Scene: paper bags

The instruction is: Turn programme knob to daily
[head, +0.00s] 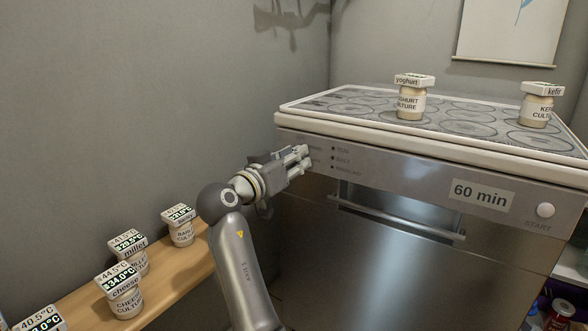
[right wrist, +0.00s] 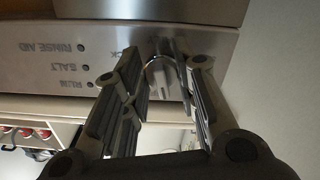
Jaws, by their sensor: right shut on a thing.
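The programme knob (right wrist: 160,71) shows in the right wrist view as a rounded metal piece on the dishwasher's front panel, between my right gripper's fingers. My right gripper (head: 303,157) is at the left end of the panel in the head view and is shut on the knob. The fingers (right wrist: 163,78) also show in the right wrist view, on either side of the knob. In the head view the gripper hides the knob. The dishwasher (head: 390,240) is steel with a white top. The knob's setting cannot be read. My left gripper is not in view.
Yoghurt (head: 411,105) and kefir (head: 537,112) jars stand on the dishwasher top. A "60 min" display (head: 481,195) and white start button (head: 545,210) are at right. A wooden shelf (head: 165,278) with several labelled jars is at lower left. A door handle (head: 400,216) sticks out below the panel.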

